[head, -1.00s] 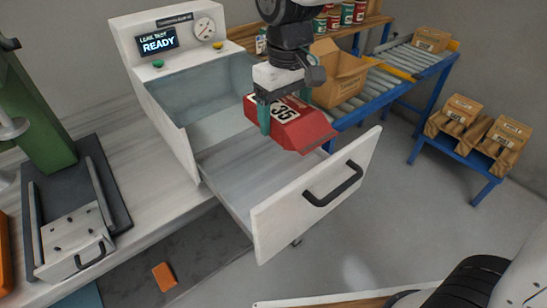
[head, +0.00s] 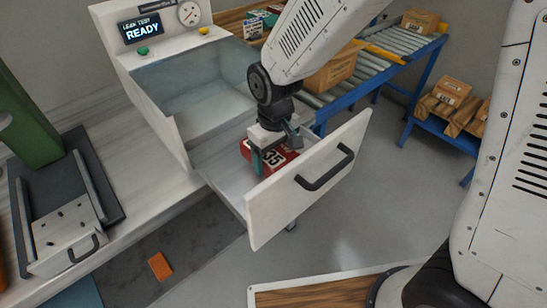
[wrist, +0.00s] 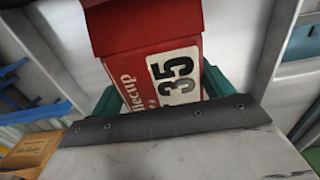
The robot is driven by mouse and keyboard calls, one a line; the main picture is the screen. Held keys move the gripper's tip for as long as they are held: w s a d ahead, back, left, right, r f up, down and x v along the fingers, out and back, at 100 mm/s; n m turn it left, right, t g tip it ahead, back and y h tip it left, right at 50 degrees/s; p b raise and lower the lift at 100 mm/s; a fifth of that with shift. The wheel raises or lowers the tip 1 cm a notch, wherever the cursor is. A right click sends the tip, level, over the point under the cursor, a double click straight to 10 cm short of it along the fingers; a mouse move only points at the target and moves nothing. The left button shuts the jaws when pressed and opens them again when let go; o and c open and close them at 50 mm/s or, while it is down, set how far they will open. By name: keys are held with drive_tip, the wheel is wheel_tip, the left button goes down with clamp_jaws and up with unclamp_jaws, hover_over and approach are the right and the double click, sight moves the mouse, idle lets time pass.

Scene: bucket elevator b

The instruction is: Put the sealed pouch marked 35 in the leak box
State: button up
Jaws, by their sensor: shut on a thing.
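The red pouch marked 35 (head: 281,158) is in my gripper (head: 266,160), whose teal fingers are shut on it. It also fills the upper middle of the wrist view (wrist: 150,72), with the white 35 label between the fingers (wrist: 163,92). The white leak box (head: 158,108) shows LEAK TEST READY on its screen. Its drawer (head: 285,205) is pulled out. The pouch is down inside the drawer's outer part, close behind the front panel, which hides part of it. I cannot tell whether it touches the drawer floor.
A black handle (head: 325,170) is on the drawer front. A green press (head: 30,120) stands on the bench at left. A roller conveyor (head: 350,95) with a cardboard box (head: 333,73) is behind. Brown pouches (head: 450,100) sit on a blue stand at right. An orange piece (head: 160,266) lies below.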

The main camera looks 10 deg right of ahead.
sight(276, 152)
drive_tip(key=shift+f, duration=0.65)
drive_tip(key=shift+f, duration=0.1)
drive_tip(key=o, duration=0.8)
drive_tip(key=shift+c, duration=0.2)
wheel_tip(276, 152, up, 12)
drive_tip(key=shift+r, duration=0.1)
drive_tip(key=shift+s+d+r, duration=0.1)
drive_tip(key=shift+d+r, duration=0.05)
drive_tip(key=shift+r, duration=0.05)
drive_tip(key=s+d+r+m, duration=0.3)
drive_tip(key=s+d+r, duration=0.3)
drive_tip(key=d, duration=0.5)
drive_tip(key=s+d+r+m+t, duration=0.1)
drive_tip(key=s+d+r+m, duration=0.1)
drive_tip(key=s+d, duration=0.6)
drive_tip(key=shift+s+d+r+m, duration=0.3)
drive_tip(key=shift+s+m, duration=0.6)
drive_tip(key=shift+s, duration=1.5)
drive_tip(key=shift+d+f, duration=0.1)
